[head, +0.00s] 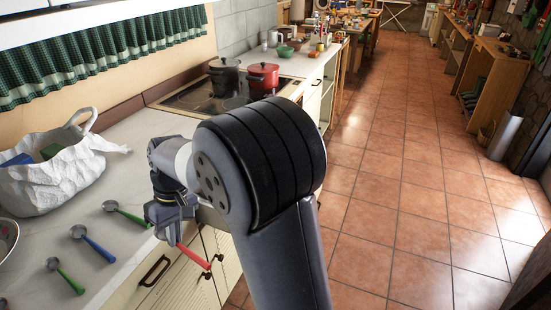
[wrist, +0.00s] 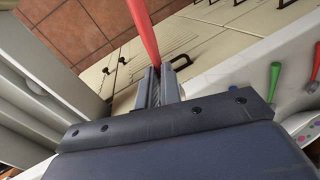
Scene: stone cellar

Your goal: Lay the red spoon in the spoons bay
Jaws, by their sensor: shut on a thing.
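The red spoon (head: 194,257) is held in my gripper (head: 172,238), past the counter's front edge and above the cabinet fronts. Its red handle sticks out from between the fingers; the rest is hidden. In the wrist view the red spoon (wrist: 143,35) runs up from the closed fingers of my gripper (wrist: 163,76) to the top edge. No spoons bay can be made out for certain in either view. A pale grey panelled structure (wrist: 60,85) fills the left of the wrist view; I cannot tell whether it is a drawer.
Green spoons (head: 125,213) (head: 65,276) and a blue spoon (head: 92,245) lie on the counter (head: 130,165). A white crumpled bag (head: 55,180) stands behind them. A black pot (head: 224,77) and a red pot (head: 263,77) stand on the hob. The tiled floor (head: 390,190) is open at the right.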

